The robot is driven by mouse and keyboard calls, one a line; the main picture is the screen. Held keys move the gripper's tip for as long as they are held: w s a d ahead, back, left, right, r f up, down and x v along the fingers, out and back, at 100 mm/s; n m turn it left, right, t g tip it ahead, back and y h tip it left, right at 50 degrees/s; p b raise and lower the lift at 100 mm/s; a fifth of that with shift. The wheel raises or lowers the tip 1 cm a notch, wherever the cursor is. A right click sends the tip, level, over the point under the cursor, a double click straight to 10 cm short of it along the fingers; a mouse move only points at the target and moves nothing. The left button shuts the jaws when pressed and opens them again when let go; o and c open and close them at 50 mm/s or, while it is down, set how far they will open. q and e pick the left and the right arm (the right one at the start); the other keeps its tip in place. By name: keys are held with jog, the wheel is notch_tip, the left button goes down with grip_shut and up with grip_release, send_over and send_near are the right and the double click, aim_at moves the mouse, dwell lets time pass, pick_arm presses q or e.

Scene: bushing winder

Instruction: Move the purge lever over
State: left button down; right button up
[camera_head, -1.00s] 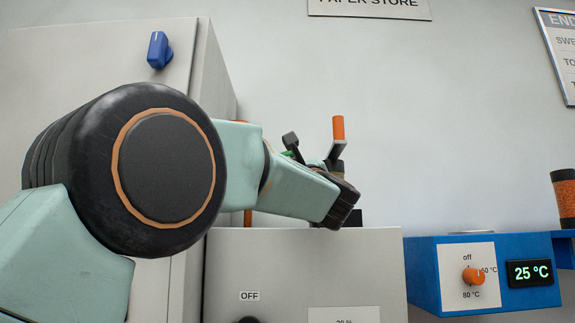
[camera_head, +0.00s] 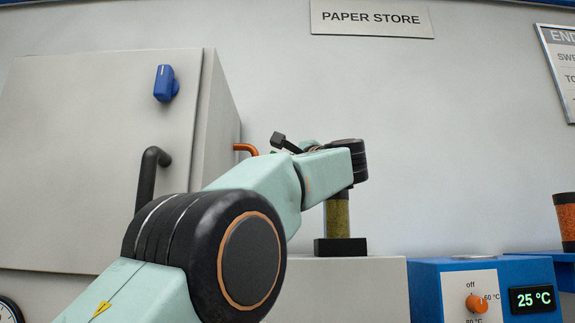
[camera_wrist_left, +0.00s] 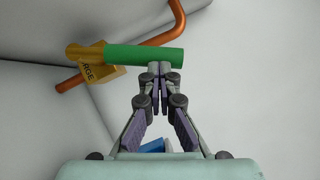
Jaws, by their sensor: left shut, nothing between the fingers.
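The purge lever is a green bar (camera_wrist_left: 140,55) lying almost level in the left wrist view. It joins a brass valve body (camera_wrist_left: 92,68), whose partly covered lettering ends in "RGE". A copper pipe (camera_wrist_left: 152,40) runs behind the lever; a bent copper piece (camera_head: 246,149) shows by the cabinet side in the head view. My left gripper (camera_wrist_left: 159,70) is shut and empty, its tips at the lower edge of the lever's right half. I cannot tell whether they touch it. In the head view my arm hides the lever. My right gripper is not in view.
A grey cabinet (camera_head: 95,110) with a blue knob (camera_head: 165,83) and black handle (camera_head: 152,175) stands left. An olive column on a black base (camera_head: 340,247) stands on a grey box (camera_head: 350,290). A blue heater unit (camera_head: 425,292) reading 25 °C is right.

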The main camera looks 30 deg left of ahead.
pick_arm(q)
jog(key=shift+s+a+r+n+g+h+p, duration=0.1)
jog(key=shift+s+a+r+n+g+h, duration=0.05)
jog(key=shift+s+a+r+n, duration=0.35)
jog(key=shift+s+a+r+n+g+h+p, duration=0.15)
jog(key=shift+s+a+r, duration=0.1)
jog(key=shift+a, duration=0.4)
jog(key=shift+s+a+r+n+g+h+p, duration=0.1)
jog(key=shift+s+a+r+n, duration=0.25)
jog(key=shift+a, duration=0.35)
